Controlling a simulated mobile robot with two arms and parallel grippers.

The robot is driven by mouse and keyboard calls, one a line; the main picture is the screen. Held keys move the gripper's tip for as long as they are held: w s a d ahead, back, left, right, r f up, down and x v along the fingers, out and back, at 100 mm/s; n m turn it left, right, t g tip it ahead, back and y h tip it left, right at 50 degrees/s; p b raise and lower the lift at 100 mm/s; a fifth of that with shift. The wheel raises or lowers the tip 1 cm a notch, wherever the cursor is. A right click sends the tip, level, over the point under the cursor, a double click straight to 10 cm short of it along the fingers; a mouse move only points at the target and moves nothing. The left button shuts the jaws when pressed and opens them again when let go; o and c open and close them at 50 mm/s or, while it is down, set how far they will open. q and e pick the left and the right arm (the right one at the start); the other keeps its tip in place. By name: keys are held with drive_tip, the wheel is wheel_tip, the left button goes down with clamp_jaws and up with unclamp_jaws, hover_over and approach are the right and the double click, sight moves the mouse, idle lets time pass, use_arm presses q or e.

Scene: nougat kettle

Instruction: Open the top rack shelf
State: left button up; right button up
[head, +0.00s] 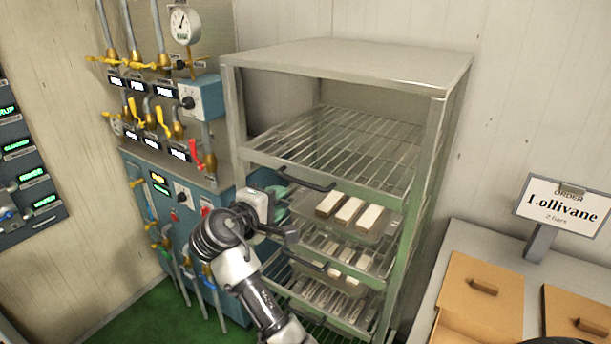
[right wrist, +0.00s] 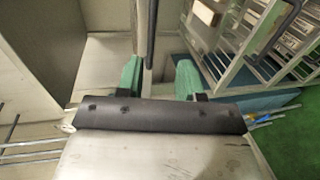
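The metal rack (head: 345,60) stands in the middle of the head view. Its top wire shelf (head: 350,145) is empty and its front edge lines up with the rack's front. A dark bar handle (head: 308,182) sits on that edge. My right gripper (head: 277,203) is at the handle's left end, its green fingers partly hidden by the wrist. In the right wrist view the two green fingers (right wrist: 159,82) are apart, and a dark bar (right wrist: 150,32) runs between them, with gaps visible on both sides. My left gripper is not in view.
Lower shelves hold light and brown bars (head: 350,212). Left of the rack is a blue machine (head: 150,210) with pipes, valves and a gauge (head: 184,24). At right, a counter (head: 455,235) carries brown-lidded boxes (head: 485,290) and an order sign (head: 563,207). Green floor (head: 130,318) shows at lower left.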

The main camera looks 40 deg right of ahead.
sight(305, 185)
drive_tip(key=shift+g, duration=0.3)
drive_tip(key=p+x, duration=0.1)
drive_tip(key=x, duration=0.2)
drive_tip(key=r+p+x, duration=0.1)
drive_tip(key=x, duration=0.2)
drive_tip(key=p+x, duration=0.1)
drive_tip(key=x, duration=0.2)
drive_tip(key=shift+s+d+r+p, duration=0.2)
drive_tip(key=shift+d+r+p, duration=0.1)
drive_tip(key=shift+d, duration=0.2)
drive_tip(key=shift+w+d+f, duration=0.25)
drive_tip(key=shift+d, duration=0.25)
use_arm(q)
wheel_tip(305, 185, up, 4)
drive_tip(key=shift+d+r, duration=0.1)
use_arm(e)
clamp_jaws()
